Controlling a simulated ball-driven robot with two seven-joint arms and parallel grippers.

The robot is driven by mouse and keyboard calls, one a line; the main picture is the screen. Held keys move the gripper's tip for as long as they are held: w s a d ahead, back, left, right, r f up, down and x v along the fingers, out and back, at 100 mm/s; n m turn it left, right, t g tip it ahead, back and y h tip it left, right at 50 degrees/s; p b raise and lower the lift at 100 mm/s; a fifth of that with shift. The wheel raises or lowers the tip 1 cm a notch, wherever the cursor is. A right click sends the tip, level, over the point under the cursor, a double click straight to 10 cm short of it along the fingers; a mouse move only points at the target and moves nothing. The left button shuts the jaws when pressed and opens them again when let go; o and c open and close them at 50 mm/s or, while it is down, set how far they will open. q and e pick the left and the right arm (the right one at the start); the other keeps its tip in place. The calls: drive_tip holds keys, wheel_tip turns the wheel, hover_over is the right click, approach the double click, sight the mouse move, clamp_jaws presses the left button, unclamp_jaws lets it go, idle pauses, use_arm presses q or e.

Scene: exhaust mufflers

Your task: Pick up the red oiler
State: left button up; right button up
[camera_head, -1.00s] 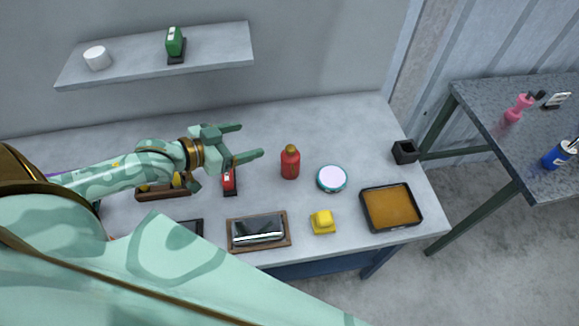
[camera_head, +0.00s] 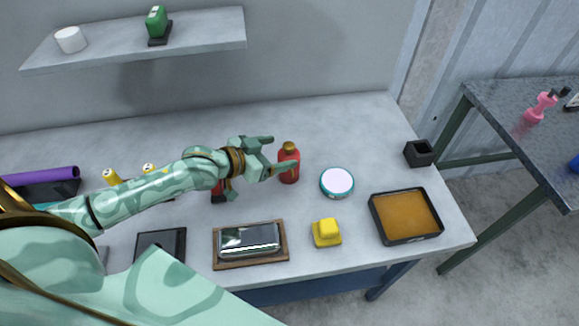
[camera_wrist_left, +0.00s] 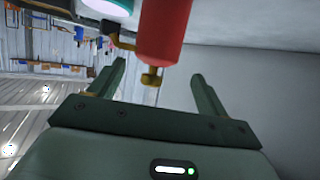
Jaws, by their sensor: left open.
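The red oiler (camera_head: 293,174), a red bottle with a gold cap, stands upright on the grey workbench (camera_head: 330,125). My left gripper (camera_head: 281,153) is open and level with the bottle's upper part; its nearer finger overlaps the bottle in the head view. In the left wrist view the oiler (camera_wrist_left: 165,30) appears upside down, with its cap between the open fingertips of the left gripper (camera_wrist_left: 158,75). Gaps show on both sides of the cap there. No grip on it shows. My right gripper is not in view.
A round teal-rimmed container (camera_head: 337,182) stands right of the oiler. A yellow object (camera_head: 327,232), a dark tray with orange contents (camera_head: 405,215) and a black open box (camera_head: 418,153) lie farther right or nearer. A red-and-black object (camera_head: 218,193) is partly hidden under my left arm.

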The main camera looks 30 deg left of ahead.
sight(294, 151)
use_arm(q)
drive_tip(key=b+x, duration=0.1)
drive_tip(key=x, duration=0.4)
drive_tip(key=shift+w+d+f+b, duration=0.15)
drive_tip(key=shift+d+b, duration=0.2)
drive_tip(key=shift+d, duration=0.15)
drive_tip(key=c, duration=1.1)
